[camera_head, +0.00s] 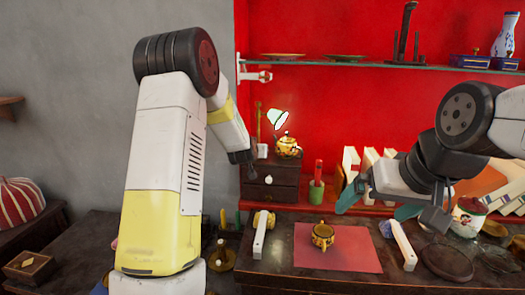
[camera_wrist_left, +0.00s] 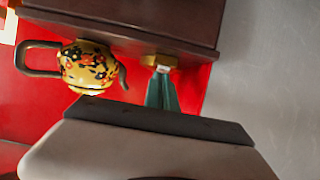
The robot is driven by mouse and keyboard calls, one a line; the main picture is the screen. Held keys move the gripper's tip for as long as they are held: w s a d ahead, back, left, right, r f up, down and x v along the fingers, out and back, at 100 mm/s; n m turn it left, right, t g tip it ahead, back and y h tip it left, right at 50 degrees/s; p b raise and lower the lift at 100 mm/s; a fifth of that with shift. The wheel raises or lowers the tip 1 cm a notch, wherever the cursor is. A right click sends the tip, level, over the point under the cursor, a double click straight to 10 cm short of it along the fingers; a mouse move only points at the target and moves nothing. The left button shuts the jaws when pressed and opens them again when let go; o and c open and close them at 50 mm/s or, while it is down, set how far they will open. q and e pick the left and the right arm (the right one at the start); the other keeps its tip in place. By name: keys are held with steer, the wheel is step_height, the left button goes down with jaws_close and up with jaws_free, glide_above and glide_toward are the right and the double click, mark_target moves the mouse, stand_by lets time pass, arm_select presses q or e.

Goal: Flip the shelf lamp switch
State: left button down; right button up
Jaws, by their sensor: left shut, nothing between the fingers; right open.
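The shelf lamp (camera_head: 277,118) glows with a pale shade on a gold post, above the left part of a dark drawer cabinet (camera_head: 284,172). A small pale piece with gold (camera_head: 262,151) sits at its foot; I cannot tell whether it is the switch. In the left wrist view, upside down, a gold-and-white piece (camera_wrist_left: 160,62) lies against the cabinet top. My left gripper (camera_wrist_left: 162,92) is shut and empty, its teal fingertips at or just short of that piece; contact is unclear. In the head view its fingers are hard to make out. My right gripper (camera_head: 378,204) is open and empty above the table.
A yellow floral teapot (camera_head: 288,146) stands on the cabinet right beside the lamp; it also shows in the left wrist view (camera_wrist_left: 88,68). A gold pot (camera_head: 322,237) stands on a red mat (camera_head: 360,250). A glass shelf (camera_head: 340,64) with dishes runs above.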

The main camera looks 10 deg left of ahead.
arm_select(q)
steer(key=shift+f, duration=0.15)
steer(key=shift+r, duration=0.8)
steer(key=shift+r, duration=0.35)
steer(key=v, duration=1.1)
steer(key=shift+s, duration=0.25)
steer(key=shift+f, duration=0.1)
